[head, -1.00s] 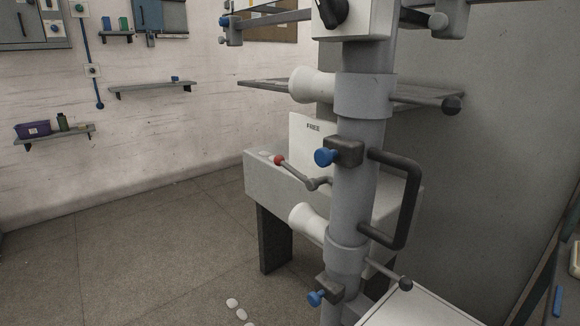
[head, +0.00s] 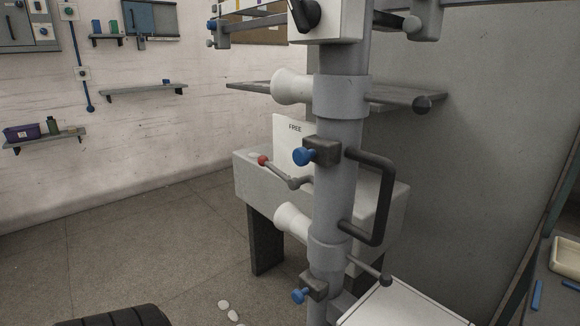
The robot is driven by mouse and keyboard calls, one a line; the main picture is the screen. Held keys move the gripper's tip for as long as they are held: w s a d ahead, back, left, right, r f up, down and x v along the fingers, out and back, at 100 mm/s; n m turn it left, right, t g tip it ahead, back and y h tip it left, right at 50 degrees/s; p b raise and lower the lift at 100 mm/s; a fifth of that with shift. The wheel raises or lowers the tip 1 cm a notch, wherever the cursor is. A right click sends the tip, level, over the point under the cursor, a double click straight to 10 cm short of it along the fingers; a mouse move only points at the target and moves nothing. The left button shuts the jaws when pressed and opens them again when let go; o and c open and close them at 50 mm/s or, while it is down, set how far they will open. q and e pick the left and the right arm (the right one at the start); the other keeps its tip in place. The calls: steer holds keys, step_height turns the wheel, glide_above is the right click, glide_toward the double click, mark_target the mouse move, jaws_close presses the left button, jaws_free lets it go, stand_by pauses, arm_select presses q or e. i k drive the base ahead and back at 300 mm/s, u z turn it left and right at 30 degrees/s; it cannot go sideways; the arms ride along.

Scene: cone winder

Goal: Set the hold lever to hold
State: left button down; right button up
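The lever (head: 276,171) with a red ball knob (head: 262,160) is at the grey machine bench, left of the grey column. Its grey arm slants up and left from a pivot (head: 295,183) beside the column. Behind it stands a white plate (head: 287,133) marked FREE; the column hides the plate's right part, so any other marking cannot be read. Nothing touches the lever. Neither of my grippers can be made out in the head view.
The grey column (head: 335,190) carries blue knobs (head: 302,156), white cones (head: 291,86) and a dark handle (head: 378,195) in front of the bench (head: 262,186). A white-topped box (head: 405,305) stands at lower right. The floor (head: 150,240) at left is mostly clear.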

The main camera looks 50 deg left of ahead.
mark_target(295, 184)
steer(key=z, duration=0.05)
steer(key=k, duration=0.95)
steer(key=u, duration=0.65)
steer(key=i, duration=1)
steer(key=u, duration=0.05)
